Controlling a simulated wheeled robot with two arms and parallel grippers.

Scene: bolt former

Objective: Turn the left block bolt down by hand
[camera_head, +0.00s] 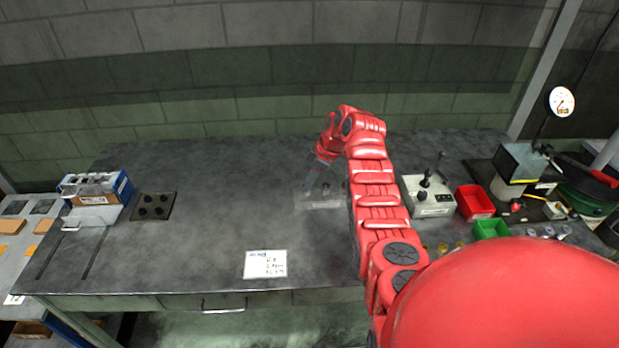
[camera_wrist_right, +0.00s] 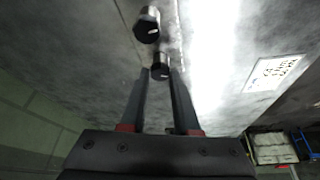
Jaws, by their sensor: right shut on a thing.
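The metal block (camera_head: 330,202) lies on the bench behind and beside my right forearm, small and grey in the head view. In the right wrist view, two dark hexagonal bolt heads stand on it. The left block bolt (camera_wrist_right: 160,66) is between the fingertips of my right gripper (camera_wrist_right: 161,77), which is shut on it. The other bolt (camera_wrist_right: 148,25) stands apart, just beyond the fingertips. My right gripper (camera_head: 308,186) reaches down to the left end of the block in the head view. The bolt's shank is hidden. My left gripper is in neither view.
A grey control box (camera_head: 428,197) with a joystick stands right of my arm, beside a red bin (camera_head: 475,202) and a green bin (camera_head: 490,229). A white card (camera_head: 265,264) lies near the front edge. A blue box (camera_head: 122,188) stands far left.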

